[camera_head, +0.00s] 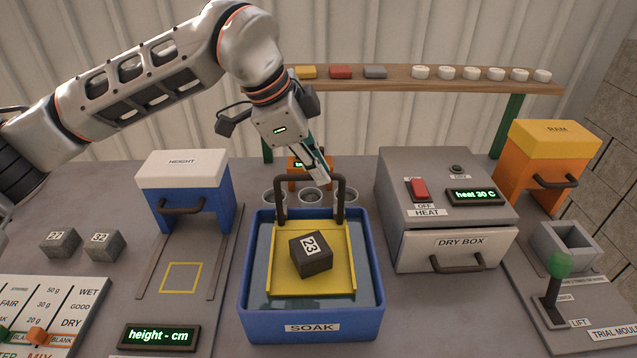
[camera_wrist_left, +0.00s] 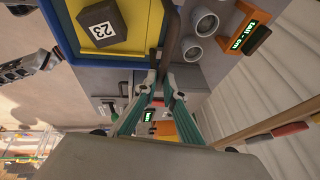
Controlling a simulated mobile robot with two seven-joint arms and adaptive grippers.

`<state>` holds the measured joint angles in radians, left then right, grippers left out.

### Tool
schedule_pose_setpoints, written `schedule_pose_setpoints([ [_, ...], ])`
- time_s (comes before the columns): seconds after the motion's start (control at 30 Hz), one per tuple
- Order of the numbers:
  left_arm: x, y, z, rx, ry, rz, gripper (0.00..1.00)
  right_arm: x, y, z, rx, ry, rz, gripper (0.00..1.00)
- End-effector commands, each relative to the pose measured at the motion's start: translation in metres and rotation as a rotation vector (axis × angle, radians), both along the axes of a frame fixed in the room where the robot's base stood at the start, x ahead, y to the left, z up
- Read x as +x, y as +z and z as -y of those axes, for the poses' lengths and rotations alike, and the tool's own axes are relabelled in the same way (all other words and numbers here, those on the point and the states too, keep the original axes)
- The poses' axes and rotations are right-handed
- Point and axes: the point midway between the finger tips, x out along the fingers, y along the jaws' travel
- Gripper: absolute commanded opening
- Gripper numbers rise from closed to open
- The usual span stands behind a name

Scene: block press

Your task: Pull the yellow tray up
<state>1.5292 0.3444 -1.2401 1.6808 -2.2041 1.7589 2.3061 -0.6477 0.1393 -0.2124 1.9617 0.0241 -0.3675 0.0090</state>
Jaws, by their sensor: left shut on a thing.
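The yellow tray (camera_head: 343,240) is inside the blue SOAK tank (camera_head: 260,322), with water around it. A dark block marked 23 (camera_head: 311,255) sits on the tray. A dark arched handle (camera_head: 340,190) rises at the tray's back edge. My left gripper (camera_head: 321,177) is shut on the top bar of the handle. In the left wrist view, the gripper's teal fingers (camera_wrist_left: 163,84) meet at the handle, and the tray (camera_wrist_left: 88,38) and block (camera_wrist_left: 103,25) show beside them. Part of what looks like my right arm shows at that view's left edge; its fingers are unclear.
A DRY BOX (camera_head: 450,210) stands close on the right, and a blue and white HEIGHT press (camera_head: 185,195) on the left. Several grey cups (camera_head: 311,196) sit behind the tank. A wooden shelf (camera_head: 420,78) crosses the back.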

Motion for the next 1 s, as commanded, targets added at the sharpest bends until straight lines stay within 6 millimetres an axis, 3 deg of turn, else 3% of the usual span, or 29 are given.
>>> schedule_pose_setpoints([
  [0.23, 0.001, 0.001, 0.0, -0.003, -0.001, 0.002, 0.0, 0.0, 0.0, 0.0, 0.0, 0.0, 0.001, 0.4],
  [0.3, 0.001, 0.001, 0.0, -0.002, -0.001, 0.002, 0.22, 0.0, 0.0, 0.0, 0.0, 0.0, 0.001, 0.4],
  [0.33, 0.001, 0.001, 0.0, -0.002, -0.001, 0.002, 0.26, 0.0, 0.0, 0.0, 0.0, 0.0, 0.001, 0.4],
  [0.73, 0.0, 0.003, -0.001, -0.001, 0.0, 0.001, 0.26, -0.001, -0.001, 0.002, -0.004, 0.002, -0.003, 0.4],
  [1.0, -0.007, 0.043, -0.018, -0.001, 0.001, 0.005, 0.26, -0.001, -0.001, 0.001, -0.001, 0.0, -0.002, 0.4],
])
